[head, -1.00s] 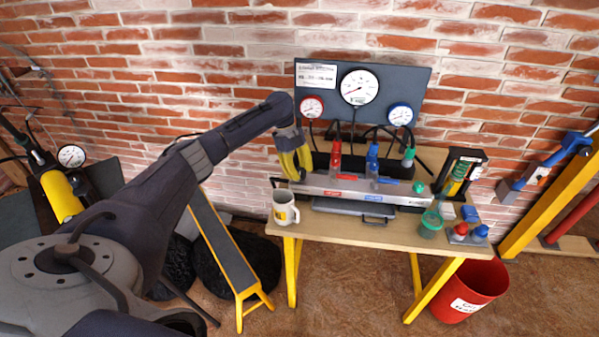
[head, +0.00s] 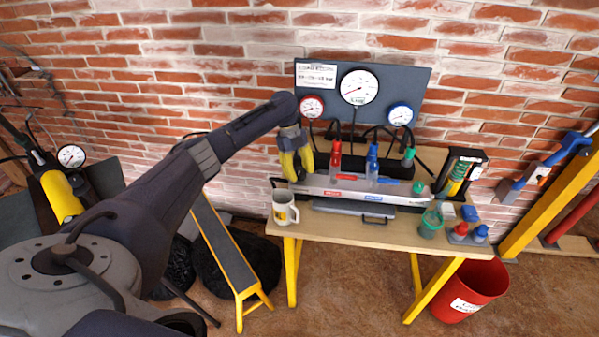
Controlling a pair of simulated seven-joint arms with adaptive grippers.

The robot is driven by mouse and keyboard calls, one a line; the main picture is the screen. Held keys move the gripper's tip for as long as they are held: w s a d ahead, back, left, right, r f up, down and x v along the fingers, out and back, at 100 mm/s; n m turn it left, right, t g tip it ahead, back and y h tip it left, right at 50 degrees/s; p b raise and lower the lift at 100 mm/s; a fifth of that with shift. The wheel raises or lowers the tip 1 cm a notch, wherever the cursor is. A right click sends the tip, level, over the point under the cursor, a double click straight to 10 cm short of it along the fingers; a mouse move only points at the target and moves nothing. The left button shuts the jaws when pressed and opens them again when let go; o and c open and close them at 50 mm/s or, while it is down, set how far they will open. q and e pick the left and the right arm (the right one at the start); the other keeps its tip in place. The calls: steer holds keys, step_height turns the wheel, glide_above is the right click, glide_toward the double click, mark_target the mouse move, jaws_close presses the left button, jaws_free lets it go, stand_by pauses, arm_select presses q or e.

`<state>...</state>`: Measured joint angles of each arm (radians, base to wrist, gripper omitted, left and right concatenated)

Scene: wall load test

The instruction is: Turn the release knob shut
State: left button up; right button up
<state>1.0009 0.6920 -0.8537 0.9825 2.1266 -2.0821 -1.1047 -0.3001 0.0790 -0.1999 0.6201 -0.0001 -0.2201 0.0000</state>
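A grey manifold block (head: 350,190) lies along the back of the wooden bench, with a red, a blue and a green-topped fitting on it. A small green knob (head: 418,187) shows at its right end; I cannot tell for sure whether it is the release knob. My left gripper (head: 298,175), with yellow fingers, points down at the manifold's left end, beside the red fitting (head: 335,158). I cannot tell whether it touches anything there or how far apart its fingertips are. The green knob is well to its right. My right gripper is out of view.
A mug (head: 285,208) stands at the bench's left edge, just below the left gripper. A gauge panel (head: 415,85) stands behind the manifold. A green cup (head: 431,223) and red and blue caps (head: 458,231) crowd the right end. A red bin (head: 475,290) stands below.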

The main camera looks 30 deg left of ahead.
arm_select(q)
steer(key=o, duration=0.4)
steer(key=v, duration=1.2)
stand_by(0.3)
